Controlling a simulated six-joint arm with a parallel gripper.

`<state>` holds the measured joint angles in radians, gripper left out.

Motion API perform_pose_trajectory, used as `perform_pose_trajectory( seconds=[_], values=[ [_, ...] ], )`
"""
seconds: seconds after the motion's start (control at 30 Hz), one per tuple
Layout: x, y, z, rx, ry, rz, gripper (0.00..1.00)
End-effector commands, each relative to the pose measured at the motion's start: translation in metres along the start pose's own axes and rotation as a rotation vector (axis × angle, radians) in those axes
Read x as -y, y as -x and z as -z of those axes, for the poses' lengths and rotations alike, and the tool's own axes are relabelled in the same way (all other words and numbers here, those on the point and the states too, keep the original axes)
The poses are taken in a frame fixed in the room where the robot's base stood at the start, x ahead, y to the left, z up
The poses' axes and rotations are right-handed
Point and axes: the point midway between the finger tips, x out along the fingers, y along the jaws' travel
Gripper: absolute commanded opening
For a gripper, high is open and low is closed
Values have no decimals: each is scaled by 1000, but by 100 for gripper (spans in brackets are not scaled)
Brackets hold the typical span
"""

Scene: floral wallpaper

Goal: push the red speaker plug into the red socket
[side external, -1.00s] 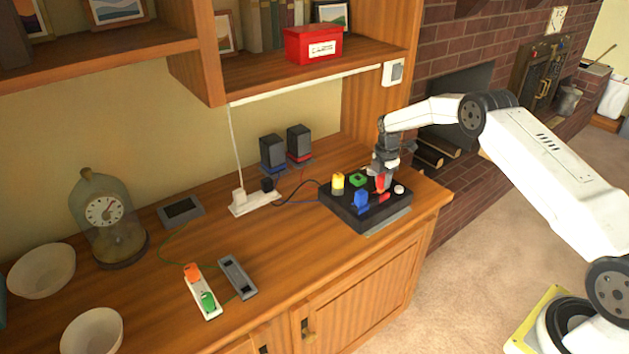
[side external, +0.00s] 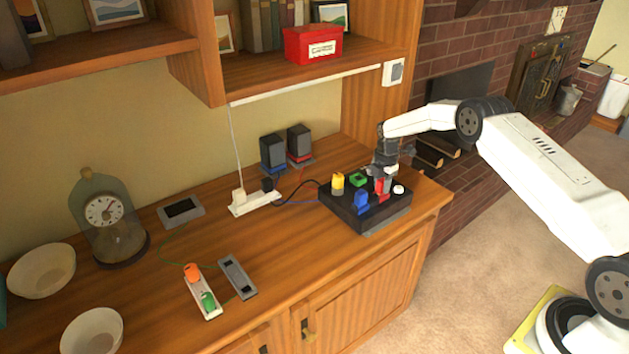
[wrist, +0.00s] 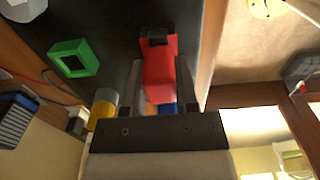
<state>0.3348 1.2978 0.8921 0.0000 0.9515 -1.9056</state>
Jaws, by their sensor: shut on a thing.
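My gripper (side external: 383,176) is shut on the red speaker plug (side external: 381,187) over the right part of the black box (side external: 338,208). In the wrist view the red plug (wrist: 158,68) lies between the two fingers of my gripper (wrist: 158,82). In the side view the plug reaches down to the red socket (side external: 384,198), with no clear gap between them. The socket is mostly hidden, so I cannot tell how deep the plug sits.
A blue plug (side external: 361,200) stands close to the left of the red one. A yellow plug (side external: 337,182), a green socket (side external: 358,179) and a white round piece (side external: 398,190) are also on the box. Two speakers (side external: 299,143) stand behind.

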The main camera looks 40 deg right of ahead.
Motion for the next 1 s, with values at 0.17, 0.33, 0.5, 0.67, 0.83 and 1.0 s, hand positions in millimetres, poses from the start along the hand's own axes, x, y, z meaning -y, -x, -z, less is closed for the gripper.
perform_pose_trajectory(
  seconds=[0.17,0.33,0.5,0.67,0.83,1.0],
  values=[
    [0,-3,0,0,0,-1,0],
    [0,-4,0,0,0,-1,72],
    [0,-4,0,0,0,0,79],
    [0,-4,0,0,0,0,79],
    [0,1,0,0,0,0,79],
    [0,15,0,1,0,-2,79]
  ],
)
